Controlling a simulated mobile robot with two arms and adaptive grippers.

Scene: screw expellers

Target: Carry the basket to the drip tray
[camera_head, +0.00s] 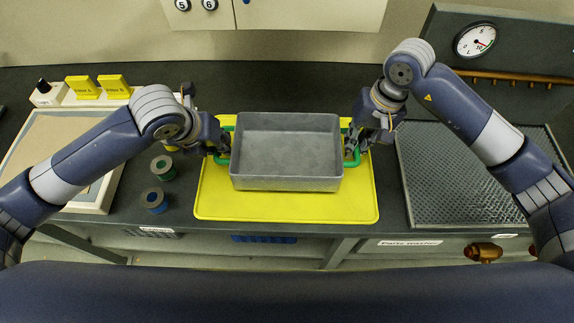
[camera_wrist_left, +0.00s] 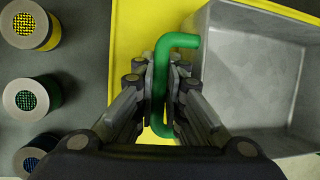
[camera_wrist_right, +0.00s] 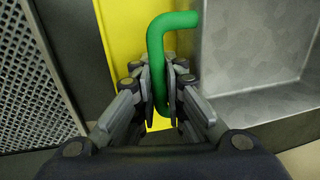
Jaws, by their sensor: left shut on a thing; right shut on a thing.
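The basket (camera_head: 287,183) is a grey metal rectangular bin with green side handles, and it looks empty. It is over the yellow mat (camera_head: 285,208); I cannot tell if it touches the mat. My left gripper (camera_head: 222,147) is shut on the left green handle (camera_wrist_left: 178,40). My right gripper (camera_head: 352,145) is shut on the right green handle (camera_wrist_right: 172,20). The basket's wall also shows in the left wrist view (camera_wrist_left: 225,60). The drip tray (camera_head: 470,180), a dark tray with a metal mesh, lies to the right of the mat.
A gauge (camera_head: 475,40) and a copper pipe (camera_head: 520,78) are behind the mesh tray. Several cylinders, among them a green-topped one (camera_head: 162,167) and a blue-topped one (camera_head: 154,200), stand left of the mat. Yellow filter blocks (camera_head: 114,86) stand back left by a framed pale panel (camera_head: 50,140).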

